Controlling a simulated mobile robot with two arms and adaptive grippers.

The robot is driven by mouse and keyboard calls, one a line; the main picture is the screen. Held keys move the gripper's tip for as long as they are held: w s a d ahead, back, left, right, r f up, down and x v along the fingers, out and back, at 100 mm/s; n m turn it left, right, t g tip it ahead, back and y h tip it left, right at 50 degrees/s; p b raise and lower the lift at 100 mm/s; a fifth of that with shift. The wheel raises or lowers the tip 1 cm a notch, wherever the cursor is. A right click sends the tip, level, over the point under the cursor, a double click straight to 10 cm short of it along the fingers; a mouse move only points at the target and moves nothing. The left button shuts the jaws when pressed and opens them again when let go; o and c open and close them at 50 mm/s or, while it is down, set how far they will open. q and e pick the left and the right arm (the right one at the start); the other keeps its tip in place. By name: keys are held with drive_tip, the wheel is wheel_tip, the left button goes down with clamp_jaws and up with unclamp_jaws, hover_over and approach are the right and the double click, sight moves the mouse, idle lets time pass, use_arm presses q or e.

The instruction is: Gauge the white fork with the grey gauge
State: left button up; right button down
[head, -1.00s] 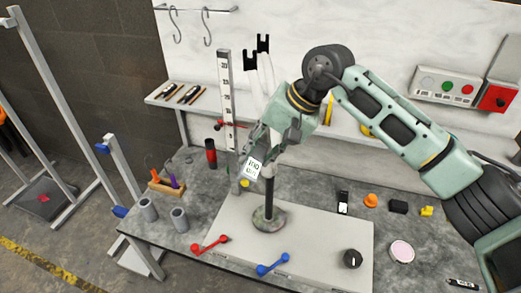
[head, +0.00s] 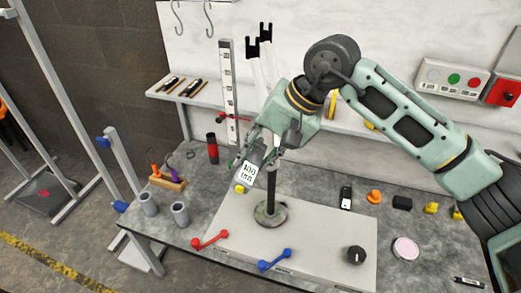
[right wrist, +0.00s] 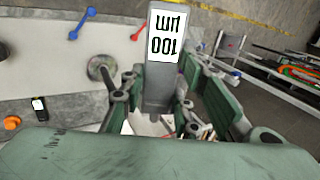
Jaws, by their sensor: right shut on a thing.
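The white fork (head: 267,60) stands upright in the head view, with two black tips at its top. Its lower part is hidden behind my right gripper (head: 262,148). Below the gripper, a black post rises from a round base (head: 271,214) on the light grey board. My right gripper is shut on the grey gauge (head: 246,175), whose white label reads 100 µm. The gauge (right wrist: 160,95) also shows in the right wrist view, between the fingers. Whether the gauge touches the fork cannot be told. My left gripper is out of view.
A tall scale (head: 228,90) stands behind, left of the fork. A red handle (head: 209,239), a blue handle (head: 274,260) and a black knob (head: 355,255) sit on the board's front. Two grey cylinders (head: 180,214) stand at the left. Small objects lie at the right.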

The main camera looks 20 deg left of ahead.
sight(250, 170)
drive_tip(key=shift+s+b, duration=0.9)
drive_tip(key=shift+s, duration=1)
drive_tip(key=shift+d, duration=0.1)
